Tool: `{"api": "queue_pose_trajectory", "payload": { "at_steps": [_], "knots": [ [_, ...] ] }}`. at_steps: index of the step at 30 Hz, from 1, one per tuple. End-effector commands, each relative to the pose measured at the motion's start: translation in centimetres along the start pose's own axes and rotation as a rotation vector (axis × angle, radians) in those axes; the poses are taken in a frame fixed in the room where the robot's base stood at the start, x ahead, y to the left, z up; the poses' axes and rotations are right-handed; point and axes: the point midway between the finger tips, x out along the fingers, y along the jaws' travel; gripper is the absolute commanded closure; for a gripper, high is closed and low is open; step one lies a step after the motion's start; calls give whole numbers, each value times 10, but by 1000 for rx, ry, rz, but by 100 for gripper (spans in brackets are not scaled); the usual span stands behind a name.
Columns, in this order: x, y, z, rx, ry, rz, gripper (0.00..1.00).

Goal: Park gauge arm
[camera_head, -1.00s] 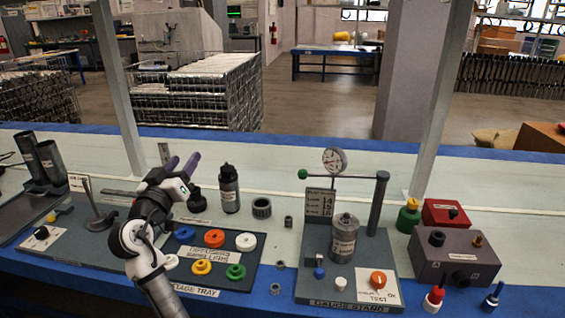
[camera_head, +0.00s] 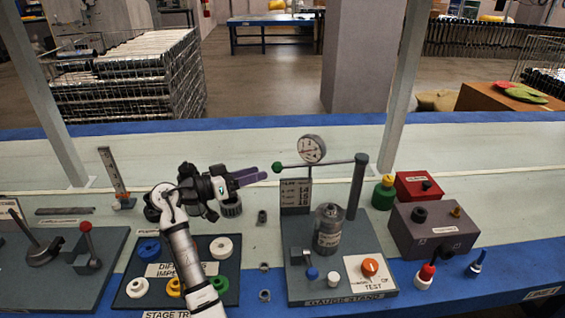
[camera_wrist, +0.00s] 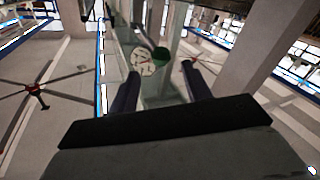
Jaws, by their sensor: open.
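The gauge arm (camera_head: 325,163) is a dark horizontal bar on an upright post (camera_head: 357,188) at the back right of the gauge stand (camera_head: 345,292). A round dial gauge (camera_head: 312,149) sits on the bar, and a green knob (camera_head: 277,167) caps its left end. My gripper (camera_head: 262,174), with purple fingers, is open just left of the green knob and close to its height. In the wrist view, the green knob (camera_wrist: 161,54) and the dial (camera_wrist: 142,61) show beyond and between the two fingers. I cannot tell whether a finger touches the knob.
A grey cylinder (camera_head: 328,230) stands on the gauge stand below the bar, beside a small sign (camera_head: 295,193). An orange test knob (camera_head: 370,267) is at the front. A grey box (camera_head: 433,233) and a red box (camera_head: 417,186) stand right. The stage tray (camera_head: 130,290) lies left.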

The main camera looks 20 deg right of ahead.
Motion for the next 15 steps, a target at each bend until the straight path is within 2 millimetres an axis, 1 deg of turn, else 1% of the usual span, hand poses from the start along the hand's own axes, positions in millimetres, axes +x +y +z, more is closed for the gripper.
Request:
{"api": "queue_pose_trajectory", "payload": {
  "at_steps": [1,6,10,15],
  "knots": [
    [13,2,-1,-1,-2,3,52],
    [49,2,-1,-1,-1,2,52],
    [71,1,-1,-2,-1,1,52],
    [88,0,0,0,0,-1,52]
  ]
}}
